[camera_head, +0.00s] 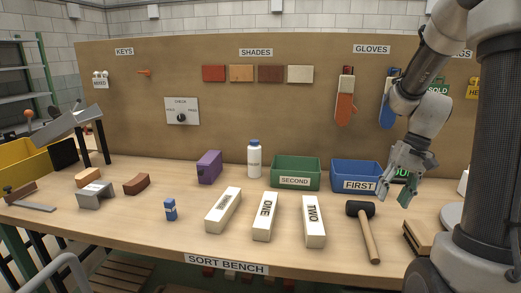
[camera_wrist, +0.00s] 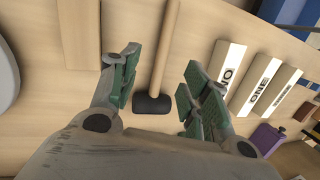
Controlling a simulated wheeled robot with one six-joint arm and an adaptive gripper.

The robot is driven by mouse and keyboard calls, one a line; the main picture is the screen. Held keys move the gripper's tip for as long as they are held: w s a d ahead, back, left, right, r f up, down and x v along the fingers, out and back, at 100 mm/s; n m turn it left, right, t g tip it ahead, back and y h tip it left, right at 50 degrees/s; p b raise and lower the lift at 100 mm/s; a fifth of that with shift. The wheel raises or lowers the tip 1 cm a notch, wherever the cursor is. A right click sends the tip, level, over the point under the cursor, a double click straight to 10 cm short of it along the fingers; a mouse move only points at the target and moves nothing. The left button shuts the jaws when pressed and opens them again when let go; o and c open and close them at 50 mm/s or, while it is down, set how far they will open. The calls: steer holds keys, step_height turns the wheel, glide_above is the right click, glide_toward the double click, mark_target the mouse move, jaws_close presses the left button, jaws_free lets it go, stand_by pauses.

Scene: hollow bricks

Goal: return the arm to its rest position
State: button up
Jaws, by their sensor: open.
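My gripper (camera_head: 403,181) is open and empty, raised above the right part of the bench, in front of the blue bin (camera_head: 345,186) and its right side. In the wrist view its two green-padded fingers (camera_wrist: 158,88) are spread apart, with the hammer (camera_wrist: 160,75) on the bench below between them. My arm comes down from the upper right in the head view, beside my dark column.
The sort bench (camera_head: 150,220) holds a black-headed hammer (camera_head: 367,230), white blocks marked ONE (camera_head: 265,217) and TWO (camera_head: 314,222), a green bin (camera_head: 295,173), a white bottle (camera_head: 254,159) and a purple container (camera_head: 209,167). A pegboard (camera_head: 220,110) stands behind.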

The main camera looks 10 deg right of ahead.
steer(key=s+a+r+n+t+h, duration=0.1)
steer(key=s+a+r+n+t, duration=0.1)
steer(key=s+r, duration=0.3)
steer(key=s+a+r+n+t+h, duration=0.1)
steer(key=s+a+r+t+h, duration=0.1)
steer(key=s+r, duration=0.4)
steer(key=s+a+t, duration=0.1)
steer(key=s+a, duration=0.1)
steer(key=s, duration=0.1)
steer(key=shift+s+a+r+n, duration=0.25)
steer(key=shift+s+a+n, duration=0.05)
steer(key=shift+a+n, duration=0.1)
